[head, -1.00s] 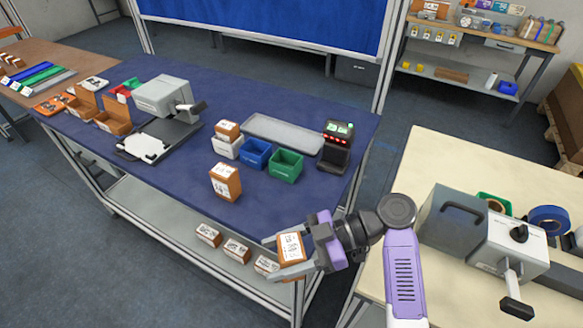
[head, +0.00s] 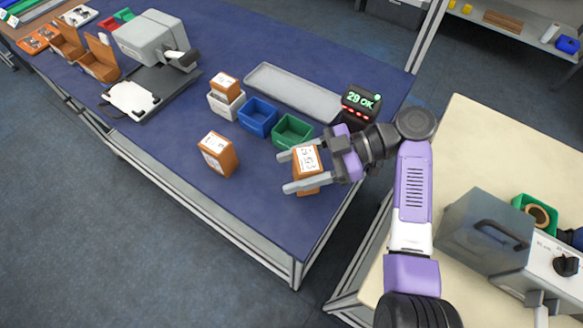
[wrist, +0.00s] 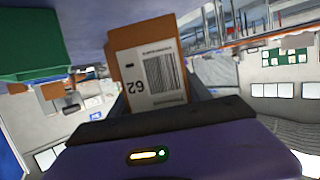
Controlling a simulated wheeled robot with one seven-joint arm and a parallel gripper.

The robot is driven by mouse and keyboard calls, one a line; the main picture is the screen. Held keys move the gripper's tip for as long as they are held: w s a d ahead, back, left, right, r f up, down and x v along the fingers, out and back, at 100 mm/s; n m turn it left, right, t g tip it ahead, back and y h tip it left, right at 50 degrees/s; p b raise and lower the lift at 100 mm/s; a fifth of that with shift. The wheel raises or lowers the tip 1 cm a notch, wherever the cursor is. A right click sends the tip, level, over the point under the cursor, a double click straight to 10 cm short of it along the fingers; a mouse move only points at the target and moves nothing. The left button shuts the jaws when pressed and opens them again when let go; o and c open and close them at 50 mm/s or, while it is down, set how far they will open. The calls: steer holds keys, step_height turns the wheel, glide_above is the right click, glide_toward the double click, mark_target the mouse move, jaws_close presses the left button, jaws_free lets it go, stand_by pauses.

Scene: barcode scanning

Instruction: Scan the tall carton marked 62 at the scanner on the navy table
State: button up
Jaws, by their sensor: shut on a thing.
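The tall orange carton (head: 307,168) is held between the two fingers of my gripper (head: 290,172), above the front right part of the navy table (head: 262,205). In the wrist view, the carton (wrist: 140,35) shows a white label with a barcode and an upside-down 62. The scanner (head: 357,117) is a black unit at the table's right end, behind my gripper. Its display reads "29 OK" in green above a row of red lights. The carton is apart from the scanner, with its label facing my wrist camera.
Another labelled orange carton (head: 217,154) stands to the left. Behind are a green bin (head: 292,132), a blue bin (head: 258,117), a white bin (head: 226,103) with a small carton, and a grey tray (head: 292,92). A pale table (head: 470,150) is at right.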

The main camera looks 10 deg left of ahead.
steer(key=shift+w+d+f+b, duration=0.3)
steer(key=shift+w+f+b, duration=0.55)
steer(key=shift+b, duration=0.15)
steer(key=shift+w+d+f+b, duration=0.25)
steer(key=shift+w+f+b, duration=0.6)
steer(key=shift+b, duration=0.15)
steer(key=s+a+r+p, duration=0.4)
steer(key=s+r+p, duration=0.6)
steer(key=s+p, duration=0.2)
steer(key=shift+s+a+p, duration=0.2)
steer(key=shift+p, duration=0.6)
